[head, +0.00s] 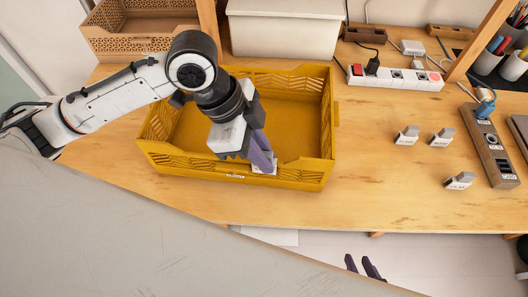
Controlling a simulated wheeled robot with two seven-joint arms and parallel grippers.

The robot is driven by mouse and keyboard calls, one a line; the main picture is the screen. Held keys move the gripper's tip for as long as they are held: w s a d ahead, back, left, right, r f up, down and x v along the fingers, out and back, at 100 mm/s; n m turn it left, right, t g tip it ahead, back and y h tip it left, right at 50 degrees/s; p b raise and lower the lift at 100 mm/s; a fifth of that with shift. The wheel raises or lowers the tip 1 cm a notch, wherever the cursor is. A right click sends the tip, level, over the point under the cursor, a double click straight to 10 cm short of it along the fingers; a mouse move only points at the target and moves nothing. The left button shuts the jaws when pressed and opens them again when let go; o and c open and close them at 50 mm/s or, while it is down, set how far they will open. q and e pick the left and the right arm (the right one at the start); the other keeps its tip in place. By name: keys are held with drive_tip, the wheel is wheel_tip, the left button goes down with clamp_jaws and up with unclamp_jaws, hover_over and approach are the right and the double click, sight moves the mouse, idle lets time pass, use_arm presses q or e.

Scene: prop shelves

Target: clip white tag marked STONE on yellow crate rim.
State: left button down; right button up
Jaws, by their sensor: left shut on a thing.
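The yellow crate (325,120) stands on the wooden table, empty as far as I see. My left gripper (266,168) points down at the crate's front rim, right of its middle. Its purple fingers are shut on a white tag (257,171), mostly hidden by the fingers, at the rim. I cannot read its marking or tell whether it grips the rim. My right gripper (363,266) shows only its purple fingertips, below the table's front edge; they are apart with nothing visible between them.
A white power strip (395,79) and a cream bin (285,28) are behind. A small label (235,176) is on the crate's front.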

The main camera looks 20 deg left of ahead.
use_arm(q)
drive_tip(key=c, duration=1.6)
unclamp_jaws()
drive_tip(key=shift+c, duration=0.2)
drive_tip(key=w+v, duration=0.1)
drive_tip(key=v, duration=0.9)
drive_tip(key=shift+s, duration=0.45)
drive_tip(key=shift+a+r, duration=0.1)
